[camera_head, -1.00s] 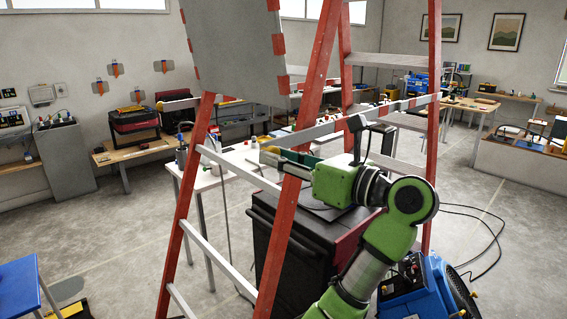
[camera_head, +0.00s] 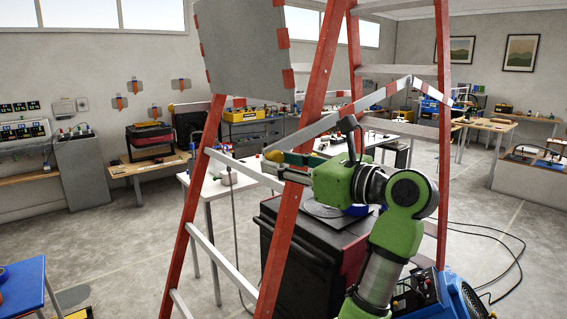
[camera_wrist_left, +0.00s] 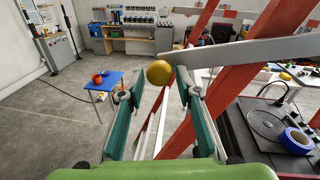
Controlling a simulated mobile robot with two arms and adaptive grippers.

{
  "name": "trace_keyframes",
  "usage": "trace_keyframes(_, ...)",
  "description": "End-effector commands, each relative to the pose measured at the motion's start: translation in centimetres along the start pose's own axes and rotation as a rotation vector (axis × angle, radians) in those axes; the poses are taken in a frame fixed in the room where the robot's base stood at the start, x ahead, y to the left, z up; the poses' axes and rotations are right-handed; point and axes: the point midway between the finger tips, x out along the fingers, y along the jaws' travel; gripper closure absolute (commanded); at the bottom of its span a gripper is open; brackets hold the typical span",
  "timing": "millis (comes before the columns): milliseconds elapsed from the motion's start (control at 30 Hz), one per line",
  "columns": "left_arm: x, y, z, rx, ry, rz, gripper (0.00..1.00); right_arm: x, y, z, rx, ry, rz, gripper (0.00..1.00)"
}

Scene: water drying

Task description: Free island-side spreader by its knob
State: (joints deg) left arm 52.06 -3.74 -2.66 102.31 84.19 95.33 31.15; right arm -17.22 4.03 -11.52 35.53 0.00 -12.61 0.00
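The red stepladder (camera_head: 325,75) stands open in front of me. A pale spreader bar (camera_head: 335,118) with red bands slopes down leftward across it, and also shows in the left wrist view (camera_wrist_left: 245,51). A round yellow knob (camera_wrist_left: 159,73) is at the bar's near end; in the head view the knob (camera_head: 273,156) is small. My left gripper (camera_wrist_left: 160,92) has its teal fingers spread, with the knob between or just beyond the tips; I see no contact. In the head view my left gripper (camera_head: 275,163) reaches past the ladder's front rail. My right gripper is not in view.
A grey panel (camera_head: 240,48) hangs at the ladder's upper left. A blue table (camera_head: 25,285) is at lower left. Open floor lies left.

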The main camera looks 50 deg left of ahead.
Motion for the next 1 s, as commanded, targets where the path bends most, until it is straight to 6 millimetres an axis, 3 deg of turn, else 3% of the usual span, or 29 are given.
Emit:
trace_keyframes(333,-0.1,0.0,0.2,-0.001,-0.006,-0.002,0.60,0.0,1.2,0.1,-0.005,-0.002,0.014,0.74)
trace_keyframes(467,-1.0,-0.1,0.2,0.000,-0.005,-0.003,0.60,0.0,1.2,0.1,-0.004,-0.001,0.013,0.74)
trace_keyframes(800,-7.8,-0.2,0.0,0.001,-0.002,-0.005,0.60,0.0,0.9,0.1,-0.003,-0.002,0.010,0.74)
trace_keyframes(1000,-10.9,-0.1,0.0,0.002,-0.002,-0.003,0.60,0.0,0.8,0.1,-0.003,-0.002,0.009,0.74)
